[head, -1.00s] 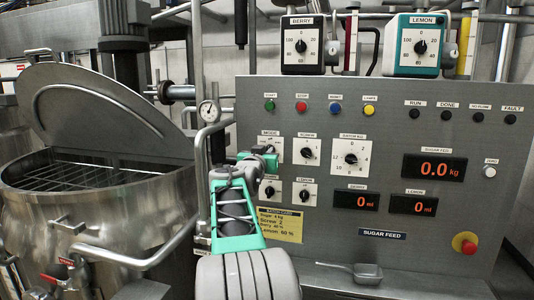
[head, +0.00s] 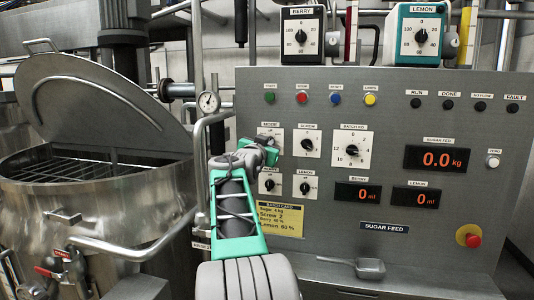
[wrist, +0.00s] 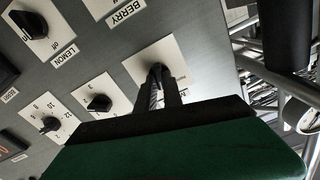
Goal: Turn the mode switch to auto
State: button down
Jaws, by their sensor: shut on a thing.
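The mode switch is a small knob on a white plate (head: 277,132) labelled MODE, at the upper left of the grey panel's dials. In the head view my gripper (head: 271,146) is in front of this plate and hides most of it, including the knob. The wrist view shows the white plate (wrist: 138,67) with my gripper's fingers (wrist: 158,82) reaching to its middle. The fingers are closed together on the knob. The knob's pointing direction and the plate's markings cannot be read.
Close by are the screw dial (head: 307,144), the berry dial (head: 269,183), the lemon dial (head: 305,187) and the larger batch dial (head: 352,149). A pipe with a gauge (head: 209,101) runs left of the panel. A steel vessel (head: 95,205) with a raised lid stands at left.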

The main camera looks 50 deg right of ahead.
jog(key=shift+f+m+b, duration=0.1)
jog(key=shift+m+b, duration=2.55)
jog(key=shift+m, duration=0.25)
jog(key=c, duration=1.5)
grip_release()
jog(key=shift+s, duration=0.1)
jog(key=b+v, duration=0.2)
jog(key=v, duration=0.5)
jog(key=shift+s+a, duration=0.2)
jog(key=shift+a, duration=0.15)
